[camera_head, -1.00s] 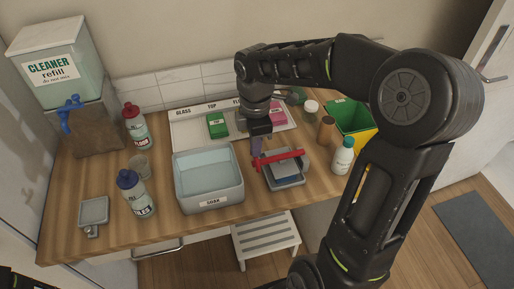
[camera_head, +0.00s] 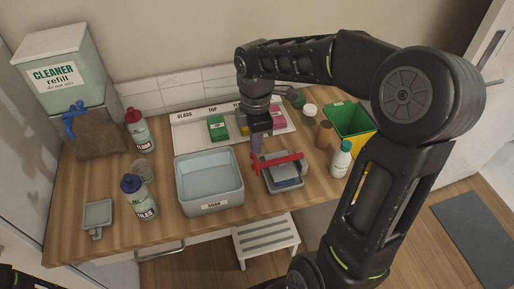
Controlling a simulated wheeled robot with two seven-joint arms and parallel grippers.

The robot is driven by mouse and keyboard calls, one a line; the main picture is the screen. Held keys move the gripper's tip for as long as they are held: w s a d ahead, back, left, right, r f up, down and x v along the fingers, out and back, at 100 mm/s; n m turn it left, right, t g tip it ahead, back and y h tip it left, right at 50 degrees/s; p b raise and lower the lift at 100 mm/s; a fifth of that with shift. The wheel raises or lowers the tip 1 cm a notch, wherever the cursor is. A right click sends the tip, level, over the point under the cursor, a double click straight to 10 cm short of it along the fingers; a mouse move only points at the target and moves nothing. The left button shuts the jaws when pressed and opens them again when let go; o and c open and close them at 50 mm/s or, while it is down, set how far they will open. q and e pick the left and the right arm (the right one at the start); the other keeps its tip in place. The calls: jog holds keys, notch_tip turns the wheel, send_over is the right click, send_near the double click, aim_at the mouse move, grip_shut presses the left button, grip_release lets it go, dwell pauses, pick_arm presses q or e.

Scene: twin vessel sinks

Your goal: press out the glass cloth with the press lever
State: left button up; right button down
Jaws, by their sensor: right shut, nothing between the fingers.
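The press (camera_head: 283,183) is a small grey box on the counter, right of the SOAK basin. Its red lever (camera_head: 285,160) lies across the top. A blue-grey cloth or pad (camera_head: 287,183) shows inside, under the lever; its label cannot be read. My right gripper (camera_head: 257,150) points down at the lever's left end, shut and empty. Its fingertips are at or very near the lever; contact cannot be told.
The soak basin (camera_head: 210,207) stands close on the left. A white board (camera_head: 187,135) with green (camera_head: 218,128) and pink (camera_head: 279,118) cloths lies behind. Spray bottles (camera_head: 137,197) stand left.

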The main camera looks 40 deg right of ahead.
notch_tip(320, 180, up, 5)
jog(key=p, duration=0.3)
jog(key=shift+f, duration=0.15)
dwell(0.5)
